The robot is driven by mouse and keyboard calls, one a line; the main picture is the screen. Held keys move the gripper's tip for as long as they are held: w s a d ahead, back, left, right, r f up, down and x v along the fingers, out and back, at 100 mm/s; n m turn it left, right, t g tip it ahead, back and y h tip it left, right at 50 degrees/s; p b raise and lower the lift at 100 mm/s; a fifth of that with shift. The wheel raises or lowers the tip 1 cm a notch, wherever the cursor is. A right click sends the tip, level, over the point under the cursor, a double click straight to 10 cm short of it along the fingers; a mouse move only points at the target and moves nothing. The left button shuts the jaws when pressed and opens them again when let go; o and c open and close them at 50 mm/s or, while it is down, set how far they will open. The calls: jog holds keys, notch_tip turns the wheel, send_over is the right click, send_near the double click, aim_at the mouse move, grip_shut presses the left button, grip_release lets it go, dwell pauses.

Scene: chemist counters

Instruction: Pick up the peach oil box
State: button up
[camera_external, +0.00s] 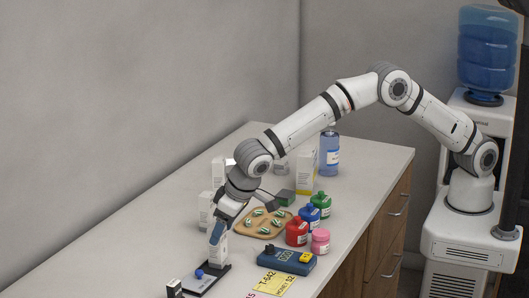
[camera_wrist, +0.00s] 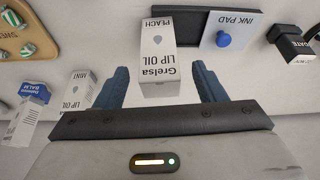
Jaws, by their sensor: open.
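The peach oil box (camera_wrist: 158,50) is a small white carton with black "PEACH LIP OIL" lettering, seen in the wrist view at upper middle. My gripper (camera_wrist: 160,78) is open, with one blue finger to the left and one to the right of the box. The fingertips reach beside its lower part, with visible gaps on both sides. In the external view my gripper (camera_external: 217,233) points down at the counter, and the white box (camera_external: 222,250) shows just at its fingers, partly covered.
A mint lip oil box (camera_wrist: 77,92) and a balm box (camera_wrist: 34,92) stand left in the wrist view. A dark tray with an ink pad (camera_wrist: 238,22) lies close right. A wooden sweets board (camera_external: 246,231), bottles and a blue card reader (camera_external: 288,262) are nearby.

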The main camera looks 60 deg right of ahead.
aim_at(218, 246)
jog(key=p+x, duration=0.2)
jog(key=x, duration=0.3)
jog(key=shift+w, duration=0.25)
jog(key=shift+c, duration=0.5)
jog(key=c, duration=0.9)
jog(key=shift+c, duration=0.2)
